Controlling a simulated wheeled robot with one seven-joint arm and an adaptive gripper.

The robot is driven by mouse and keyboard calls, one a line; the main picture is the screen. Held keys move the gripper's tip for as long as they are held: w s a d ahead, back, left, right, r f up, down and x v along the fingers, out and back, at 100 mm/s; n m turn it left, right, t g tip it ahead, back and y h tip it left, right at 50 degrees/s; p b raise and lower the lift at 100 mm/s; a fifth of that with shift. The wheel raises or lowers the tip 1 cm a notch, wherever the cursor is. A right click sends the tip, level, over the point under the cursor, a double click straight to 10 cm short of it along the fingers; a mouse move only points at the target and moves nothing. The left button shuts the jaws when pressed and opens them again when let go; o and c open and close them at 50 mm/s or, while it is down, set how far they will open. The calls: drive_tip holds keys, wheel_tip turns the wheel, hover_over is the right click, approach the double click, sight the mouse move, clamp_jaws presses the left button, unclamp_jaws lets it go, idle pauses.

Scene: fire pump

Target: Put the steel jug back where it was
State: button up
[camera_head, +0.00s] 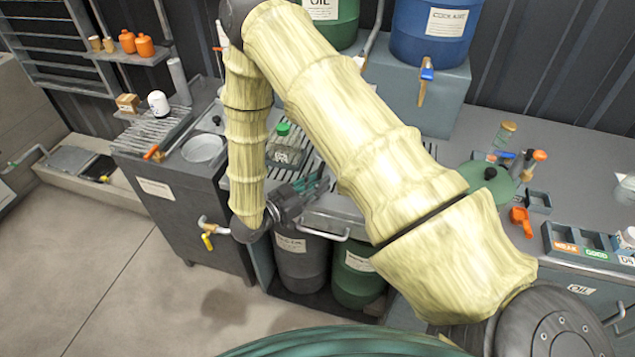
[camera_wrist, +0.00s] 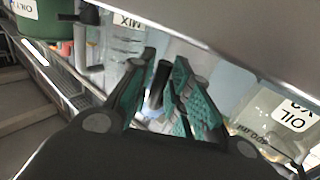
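My gripper (camera_head: 312,188) is at the front edge of the counter's slatted rack, partly behind my arm. In the wrist view my gripper (camera_wrist: 165,62) has two black fingers with teal pads, a narrow gap between their tips. A dark upright piece (camera_wrist: 157,90) and pale, shiny surfaces show in that gap. I cannot tell whether they belong to a steel jug or whether the fingers touch them. I cannot identify the steel jug for sure in either view; my arm hides much of the counter.
A green-capped container (camera_head: 284,150) stands on the rack near my gripper. A metal handle (camera_head: 325,232) sticks out below the counter edge. Drums (camera_head: 302,262) stand underneath. A green lid (camera_head: 487,178) and small bins (camera_head: 590,243) are to the right. Floor at lower left is clear.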

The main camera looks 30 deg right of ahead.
drive_tip(key=shift+o, duration=0.6)
drive_tip(key=shift+r, duration=0.2)
drive_tip(key=shift+a+f, duration=0.15)
drive_tip(key=shift+a, duration=0.2)
drive_tip(key=s+a+b, duration=0.1)
drive_tip(key=a+b, duration=0.3)
drive_tip(key=a, duration=0.7)
drive_tip(key=shift+s+a, duration=0.15)
drive_tip(key=shift+s, duration=0.1)
